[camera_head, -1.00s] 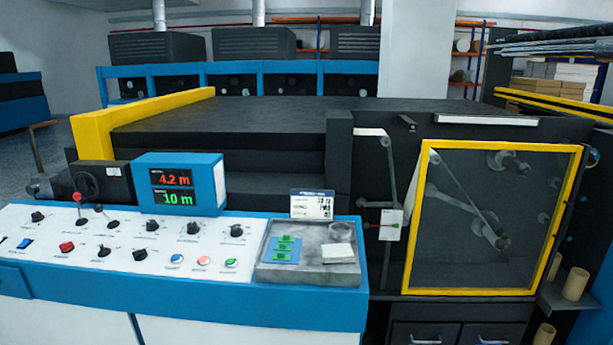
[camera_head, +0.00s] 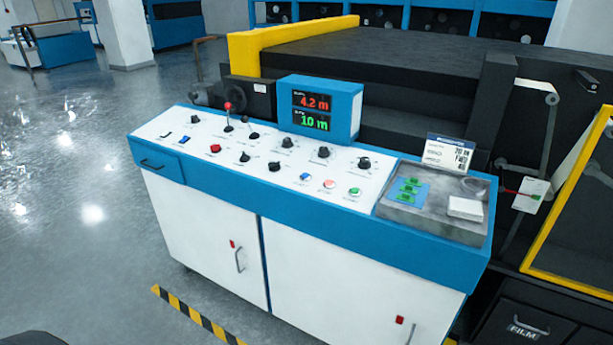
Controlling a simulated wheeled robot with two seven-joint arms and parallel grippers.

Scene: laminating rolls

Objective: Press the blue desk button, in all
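The control desk (camera_head: 330,225) has a white sloping top and blue edges. A round button with a blue cap (camera_head: 305,177) sits near its front edge, left of an orange-red button (camera_head: 329,184) and a green button (camera_head: 354,191). A blue rocker-like switch (camera_head: 184,140) is on the desk's left part. The display box (camera_head: 318,108) shows 4.2 m in red and 10 m in green. Neither gripper is in view, and nothing touches the buttons.
A grey tray (camera_head: 436,205) with green pieces and a white block is at the desk's right end. Black knobs and a red-topped lever (camera_head: 228,107) stand on the desk. A yellow-framed door (camera_head: 575,215) is at right. Open shiny floor (camera_head: 80,200) lies at left.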

